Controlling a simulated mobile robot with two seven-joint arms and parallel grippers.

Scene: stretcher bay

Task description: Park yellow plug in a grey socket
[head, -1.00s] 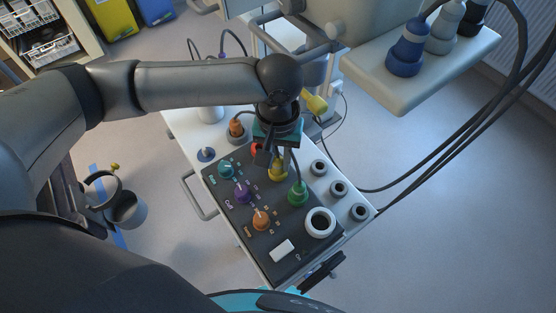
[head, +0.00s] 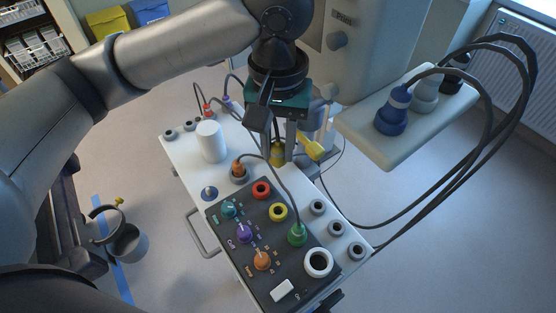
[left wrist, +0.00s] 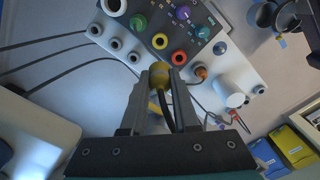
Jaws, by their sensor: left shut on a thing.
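My left gripper (head: 280,154) is shut on the yellow plug (head: 277,159) and holds it above the cart, behind the dark panel. In the left wrist view the yellow plug (left wrist: 159,79) sits between the fingertips, with a dark cable running back from it. The yellow-ringed socket (head: 278,211) on the panel is empty. Three empty grey sockets line the cart's right edge: a far one (head: 318,207), a middle one (head: 335,229) and a near one (head: 356,251). More grey sockets (head: 170,135) show at the back left. My right gripper is not in view.
An orange plug (head: 238,170) stands behind the panel, and a green plug (head: 297,233) sits in it with a cable arching back. A white cylinder (head: 211,142) stands on the cart. A shelf with blue and grey plugs (head: 391,118) and hanging cables is at the right.

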